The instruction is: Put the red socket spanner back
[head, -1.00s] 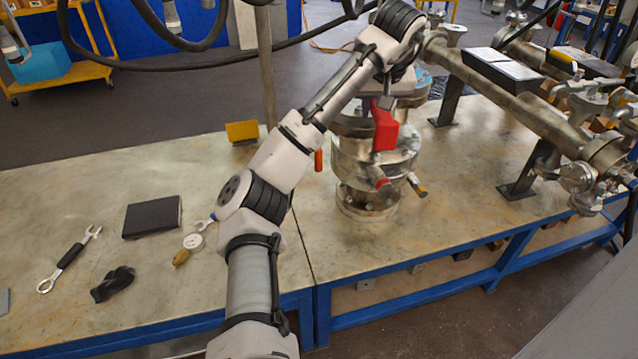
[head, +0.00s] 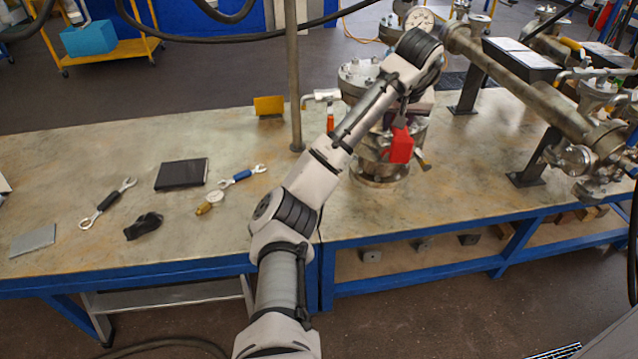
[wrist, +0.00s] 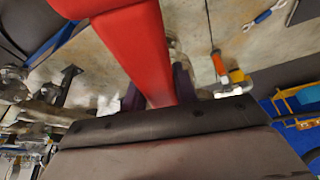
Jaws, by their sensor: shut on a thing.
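My gripper (head: 402,112) is shut on the red socket spanner (head: 401,146), which hangs below it in the head view. In the wrist view the spanner is a large red bar (wrist: 140,45) between the dark fingers of my gripper (wrist: 160,90). The spanner's far end is out of the wrist view. In the head view the spanner is in front of the metal flanged vessel (head: 380,172), overlapping it in the picture. I cannot tell whether they touch. My arm hides part of the vessel.
A post (head: 294,80) and a yellow block (head: 268,105) stand left of the vessel. A black-handled spanner (head: 108,203), a blue-handled spanner (head: 242,176), a dark flat case (head: 182,174) and a gauge (head: 214,198) lie on the left bench. A pipe (head: 520,85) runs at right.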

